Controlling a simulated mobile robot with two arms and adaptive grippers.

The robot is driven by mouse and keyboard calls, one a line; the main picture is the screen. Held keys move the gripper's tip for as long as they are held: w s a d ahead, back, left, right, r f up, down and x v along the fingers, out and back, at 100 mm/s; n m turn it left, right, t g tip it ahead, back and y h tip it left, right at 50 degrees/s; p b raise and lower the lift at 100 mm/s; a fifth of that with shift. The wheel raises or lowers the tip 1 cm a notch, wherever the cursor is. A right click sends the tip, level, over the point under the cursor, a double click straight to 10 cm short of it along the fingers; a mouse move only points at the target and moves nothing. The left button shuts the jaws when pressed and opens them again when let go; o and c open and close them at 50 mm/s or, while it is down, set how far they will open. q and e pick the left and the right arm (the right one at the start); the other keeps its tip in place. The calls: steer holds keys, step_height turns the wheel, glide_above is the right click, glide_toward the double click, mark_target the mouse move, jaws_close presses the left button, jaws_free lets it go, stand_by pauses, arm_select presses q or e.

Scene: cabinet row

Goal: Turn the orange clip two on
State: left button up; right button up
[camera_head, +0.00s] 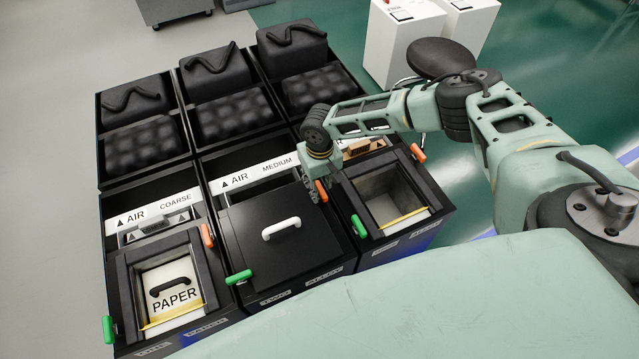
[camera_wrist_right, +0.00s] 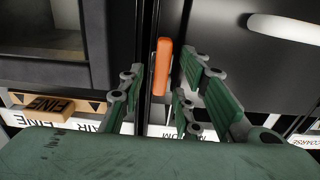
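The orange clip of the middle cabinet (camera_head: 321,190) sits at the right edge of its closed black lid (camera_head: 285,236), which has a white handle (camera_head: 281,229). The front label of this cabinet reads TWO. My right gripper (camera_head: 312,188) is right at this clip, pointing down. In the right wrist view the clip (camera_wrist_right: 162,66) stands lengthwise between the spread green fingers of my right gripper (camera_wrist_right: 168,72). The fingers are open, with visible gaps to the clip. Whether any finger touches it I cannot tell. My left gripper is not in view.
Other orange clips sit on the left cabinet (camera_head: 207,235) and right cabinet (camera_head: 417,152). Green clips sit at the left cabinet (camera_head: 108,329), middle cabinet (camera_head: 238,277) and right cabinet (camera_head: 359,227). The right bin (camera_head: 392,205) is open. White boxes (camera_head: 402,40) stand behind.

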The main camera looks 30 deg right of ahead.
jaws_close()
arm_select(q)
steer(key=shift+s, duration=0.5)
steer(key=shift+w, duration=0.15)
